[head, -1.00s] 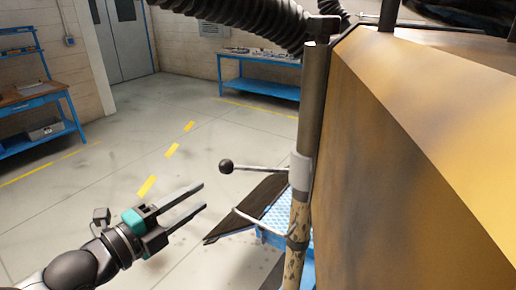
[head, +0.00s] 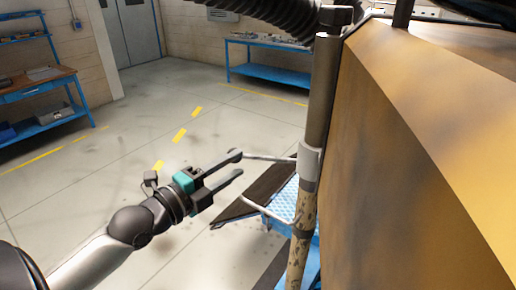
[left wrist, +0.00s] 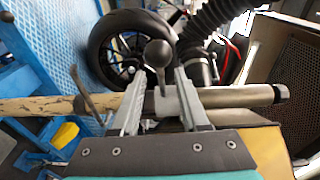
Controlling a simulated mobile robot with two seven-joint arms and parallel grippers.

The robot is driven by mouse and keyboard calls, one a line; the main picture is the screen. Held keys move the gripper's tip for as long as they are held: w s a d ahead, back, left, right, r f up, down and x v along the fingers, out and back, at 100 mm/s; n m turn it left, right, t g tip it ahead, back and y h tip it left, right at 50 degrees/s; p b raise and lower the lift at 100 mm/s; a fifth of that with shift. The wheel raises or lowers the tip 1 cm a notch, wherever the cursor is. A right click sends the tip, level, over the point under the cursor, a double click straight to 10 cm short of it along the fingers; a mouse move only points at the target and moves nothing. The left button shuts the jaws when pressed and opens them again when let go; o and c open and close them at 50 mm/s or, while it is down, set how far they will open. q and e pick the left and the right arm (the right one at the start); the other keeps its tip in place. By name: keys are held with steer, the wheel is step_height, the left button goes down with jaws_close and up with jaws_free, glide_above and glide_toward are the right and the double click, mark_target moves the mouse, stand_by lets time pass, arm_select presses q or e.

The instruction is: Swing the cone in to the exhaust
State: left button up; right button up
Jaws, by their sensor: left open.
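A dark ball knob (left wrist: 158,53) on a short rod shows between the fingers of my left gripper (left wrist: 158,90) in the left wrist view. The rod (head: 270,157) runs to a grey collar (head: 309,165) on an upright post (head: 319,90). My left gripper (head: 239,165) is open, with its fingers reaching around the knob; I cannot tell if they touch it. A black corrugated hose (head: 275,10) hangs above; it also shows in the left wrist view (left wrist: 207,22), with a dark fitting (left wrist: 197,68) at its end. I cannot tell whether this fitting is the cone. The exhaust is not clearly seen.
A large ochre panel (head: 400,150) fills the right side. A motorcycle wheel (left wrist: 100,45) shows in the left wrist view.

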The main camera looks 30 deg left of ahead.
mark_target(246, 157)
arm_select(q)
steer(key=w, duration=0.2)
steer(key=w+d+p, duration=0.1)
steer(key=w, duration=0.2)
steer(key=shift+w, duration=0.3)
steer(key=shift+w+d+f, duration=0.1)
steer(key=shift+w+d, duration=0.05)
steer(key=shift+w, duration=0.45)
steer(key=shift+w+d, duration=0.15)
steer(key=shift+w, duration=0.45)
jaws_close()
stand_by(0.4)
